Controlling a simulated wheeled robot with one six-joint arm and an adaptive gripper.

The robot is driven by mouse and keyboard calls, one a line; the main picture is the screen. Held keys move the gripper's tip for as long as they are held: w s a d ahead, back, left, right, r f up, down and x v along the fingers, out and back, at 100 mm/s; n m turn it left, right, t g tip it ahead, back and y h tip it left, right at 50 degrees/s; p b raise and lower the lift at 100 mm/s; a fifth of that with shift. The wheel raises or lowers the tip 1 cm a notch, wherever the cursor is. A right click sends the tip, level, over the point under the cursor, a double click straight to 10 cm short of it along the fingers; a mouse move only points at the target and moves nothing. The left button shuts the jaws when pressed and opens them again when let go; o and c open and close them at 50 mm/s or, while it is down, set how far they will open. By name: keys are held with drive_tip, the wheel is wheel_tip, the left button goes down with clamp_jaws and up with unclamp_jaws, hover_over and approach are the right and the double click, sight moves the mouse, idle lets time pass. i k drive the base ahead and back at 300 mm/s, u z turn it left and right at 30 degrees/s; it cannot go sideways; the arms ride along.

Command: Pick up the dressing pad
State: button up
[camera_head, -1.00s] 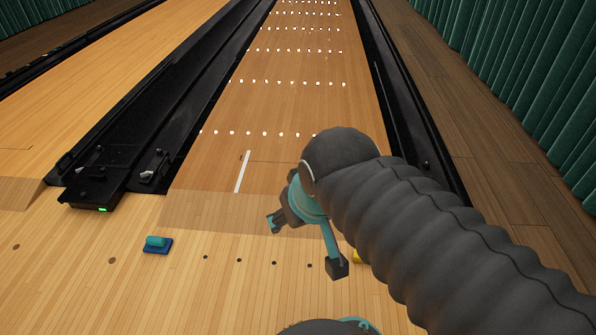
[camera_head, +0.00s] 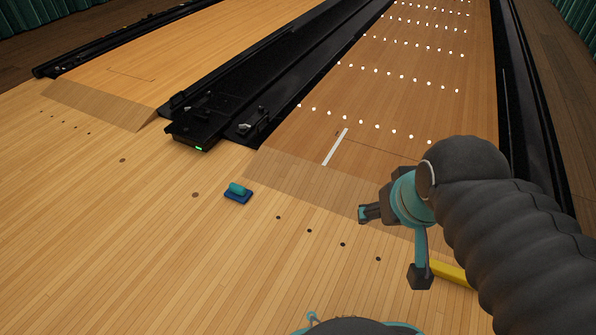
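The dressing pad appears to be the small blue pad with a teal handle on top (camera_head: 238,192). It lies on the pale wooden floor, left of centre, just in front of the lane's darker band. My gripper (camera_head: 369,213) is at the end of the dark ribbed arm, to the right of the pad and clearly apart from it. It points to the left. Its fingers are small and partly hidden by the wrist, so their opening is unclear. I see nothing held in it.
A black ball return unit (camera_head: 195,130) with a green light stands beyond the pad, between two lanes. A yellow bar (camera_head: 450,272) shows partly behind my arm. Several dark dots mark the floor. The floor around the pad is clear.

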sight(237, 192)
drive_tip(key=u, duration=0.55)
drive_tip(key=k, duration=0.6)
drive_tip(key=u, duration=1.05)
drive_tip(key=i, duration=1.3)
drive_tip(key=z, duration=0.8)
drive_tip(key=i, duration=0.55)
drive_tip(key=z, duration=0.55)
